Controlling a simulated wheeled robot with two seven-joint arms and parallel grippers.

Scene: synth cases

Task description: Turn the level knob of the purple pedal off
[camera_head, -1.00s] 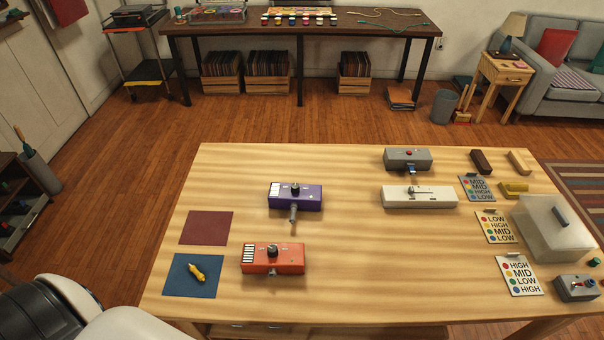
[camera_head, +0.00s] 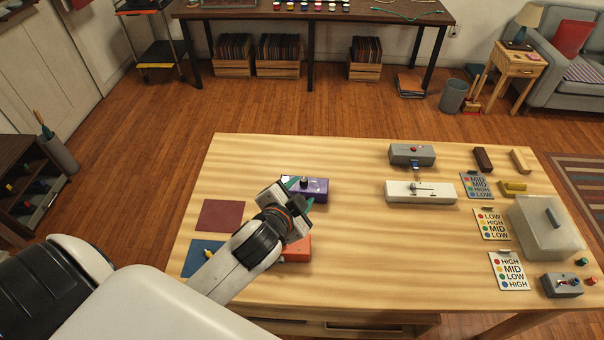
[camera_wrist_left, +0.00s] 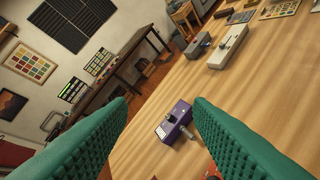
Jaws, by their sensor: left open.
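The purple pedal (camera_head: 317,190) stands on the wooden table, partly hidden behind my left gripper in the head view. Its dark level knob (camera_head: 304,183) shows on top, beside the gripper. In the left wrist view the purple pedal (camera_wrist_left: 174,122) lies ahead between the two green fingers, with its knob (camera_wrist_left: 171,119) and a grey plug at one side. My left gripper (camera_wrist_left: 160,112) is open and empty, apart from the pedal. In the head view the left gripper (camera_head: 298,196) is above the table near the pedal. My right gripper is not in view.
An orange pedal (camera_head: 298,248) is mostly hidden under my left arm. A maroon mat (camera_head: 220,215) and a blue mat (camera_head: 196,258) lie to the left. A grey pedal (camera_head: 411,154), a cream box (camera_head: 420,192) and cards stand to the right. The table's middle is clear.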

